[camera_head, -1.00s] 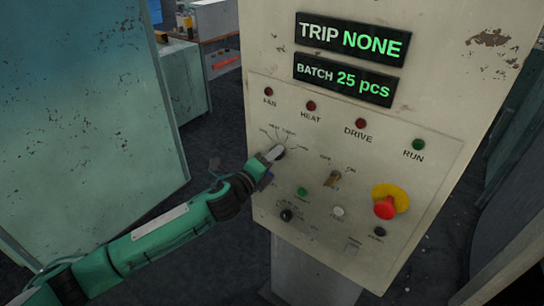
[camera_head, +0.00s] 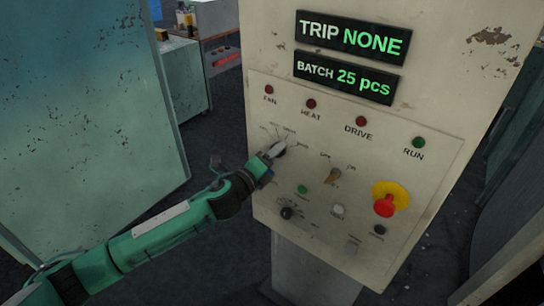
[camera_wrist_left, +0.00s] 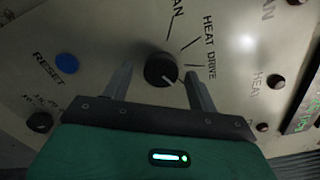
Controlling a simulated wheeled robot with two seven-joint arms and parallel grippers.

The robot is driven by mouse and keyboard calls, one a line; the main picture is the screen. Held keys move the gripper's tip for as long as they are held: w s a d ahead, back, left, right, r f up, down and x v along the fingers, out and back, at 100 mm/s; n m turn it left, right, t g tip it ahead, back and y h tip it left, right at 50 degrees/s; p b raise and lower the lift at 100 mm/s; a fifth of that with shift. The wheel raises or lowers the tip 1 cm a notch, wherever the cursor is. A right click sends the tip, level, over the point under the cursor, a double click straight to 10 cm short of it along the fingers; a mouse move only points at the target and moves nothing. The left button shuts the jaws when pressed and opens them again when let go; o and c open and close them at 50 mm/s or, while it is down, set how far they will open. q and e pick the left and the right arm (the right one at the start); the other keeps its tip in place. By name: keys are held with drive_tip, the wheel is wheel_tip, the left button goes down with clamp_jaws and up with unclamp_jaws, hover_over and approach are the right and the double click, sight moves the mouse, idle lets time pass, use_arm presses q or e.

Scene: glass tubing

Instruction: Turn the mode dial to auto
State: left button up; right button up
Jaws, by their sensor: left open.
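A round black dial (camera_wrist_left: 158,66) sits on the panel, with tick lines and the words HEAT and DRIVE beside it; I read no "auto" there. Its pale pointer mark points to the lower right in the wrist view. My left gripper (camera_wrist_left: 158,79) is open, with one finger on each side of this dial; I cannot tell whether they touch it. In the head view the left gripper (camera_head: 269,153) largely covers the dial. A second black dial (camera_head: 287,213) sits lower on the panel and also shows in the wrist view (camera_wrist_left: 40,122); its labels are too small to read.
The panel also carries a toggle switch (camera_head: 335,175), a red emergency button on yellow (camera_head: 385,203), a green button (camera_head: 302,190) and a blue RESET button (camera_wrist_left: 67,64). Displays read TRIP NONE (camera_head: 352,36) and BATCH 25 pcs (camera_head: 345,77). A large teal cabinet (camera_head: 85,110) stands left.

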use_arm(q)
drive_tip(key=shift+s, duration=0.1)
drive_tip(key=b+v, duration=0.4)
drive_tip(key=v, duration=0.9)
drive_tip(key=shift+s+a+b, duration=0.3)
drive_tip(key=shift+b, duration=0.05)
